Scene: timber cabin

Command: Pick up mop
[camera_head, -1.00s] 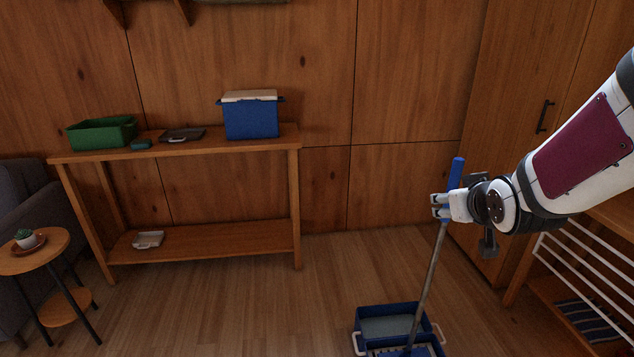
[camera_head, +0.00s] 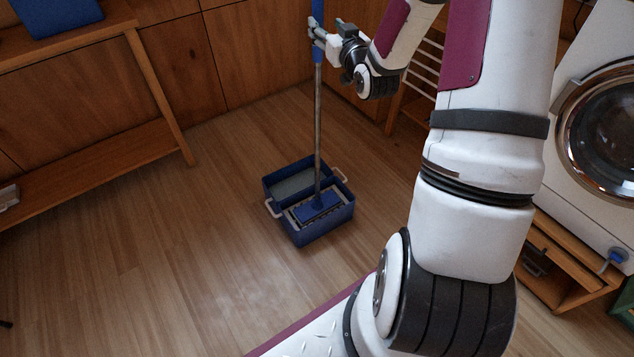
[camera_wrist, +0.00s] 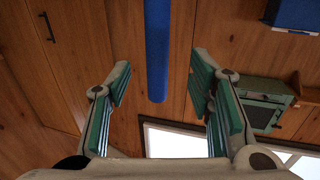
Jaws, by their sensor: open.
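The mop has a blue grip (camera_head: 317,12), a thin grey metal pole (camera_head: 318,120) and a blue head (camera_head: 317,206). Its head stands in a blue bucket (camera_head: 329,229) on the floor, with the pole rising out of it. The top of the grip is cut off in the head view. My gripper (camera_head: 316,33) is open at the blue grip, high above the bucket. In the wrist view, the blue grip (camera_wrist: 157,50) shows between the two spread fingers of my gripper (camera_wrist: 161,68), with gaps on both sides. I see no finger pressed on it.
A wooden shelf table (camera_head: 160,85) stands at the left. A white rack (camera_head: 424,65) is behind my arm, and a washing machine (camera_head: 573,90) stands at the right. The floor (camera_head: 215,215) left of the bucket is clear.

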